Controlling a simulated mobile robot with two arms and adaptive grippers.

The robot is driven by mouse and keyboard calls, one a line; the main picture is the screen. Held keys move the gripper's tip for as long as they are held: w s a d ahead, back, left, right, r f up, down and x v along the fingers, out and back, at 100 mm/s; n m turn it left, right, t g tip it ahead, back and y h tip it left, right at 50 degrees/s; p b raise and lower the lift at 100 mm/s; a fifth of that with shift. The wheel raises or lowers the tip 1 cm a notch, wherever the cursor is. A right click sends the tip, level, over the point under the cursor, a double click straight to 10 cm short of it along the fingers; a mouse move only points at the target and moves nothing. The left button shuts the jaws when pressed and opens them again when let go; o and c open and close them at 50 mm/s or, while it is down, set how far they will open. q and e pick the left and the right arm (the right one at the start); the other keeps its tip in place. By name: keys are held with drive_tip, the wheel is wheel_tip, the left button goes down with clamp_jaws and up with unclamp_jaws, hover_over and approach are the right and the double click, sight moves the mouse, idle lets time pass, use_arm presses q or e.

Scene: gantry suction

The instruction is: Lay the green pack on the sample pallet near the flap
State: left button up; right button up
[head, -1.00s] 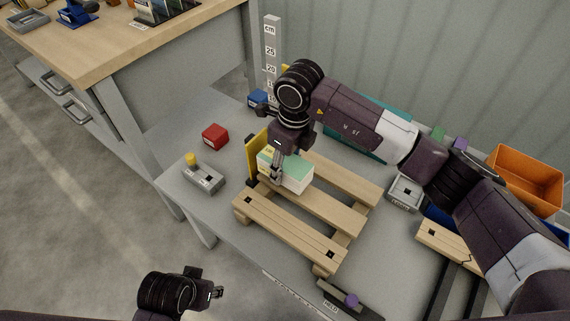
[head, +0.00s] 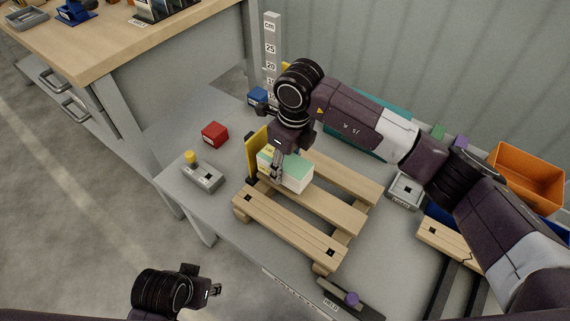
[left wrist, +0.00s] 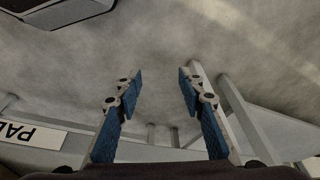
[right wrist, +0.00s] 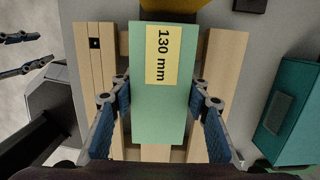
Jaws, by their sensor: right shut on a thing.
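The green pack (head: 297,173) is a white block with a green top and a yellow label. The label reads 130 mm in the right wrist view, where the pack (right wrist: 160,115) lies between the fingers. My right gripper (head: 277,172) is shut on it. The pack is level over the slats of the wooden sample pallet (head: 290,218), at its left end beside the upright yellow flap (head: 252,158). It seems to rest on the slats, but the contact is hidden. My left gripper (head: 216,291) is open and empty, away from the table over the floor.
A red block (head: 215,134) and a grey box with a yellow button (head: 203,178) stand left of the pallet. A blue block (head: 257,96) and a cm scale (head: 271,50) stand behind. A teal box (head: 372,115) is behind the arm, an orange bin (head: 527,175) at right.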

use_arm(q)
drive_tip(key=shift+s+r, duration=0.1)
drive_tip(key=shift+r, duration=0.2)
idle(0.6)
drive_tip(key=shift+r, duration=0.25)
idle(0.5)
drive_tip(key=shift+r, duration=0.4)
drive_tip(key=shift+a+f+b, duration=0.1)
drive_tip(key=shift+f+b, duration=0.05)
drive_tip(key=shift+b, duration=0.2)
use_arm(e)
drive_tip(key=shift+f, duration=0.1)
use_arm(q)
drive_tip(key=shift+s, duration=0.1)
use_arm(e)
drive_tip(key=shift+f, duration=0.25)
use_arm(q)
drive_tip(key=shift+r, duration=0.65)
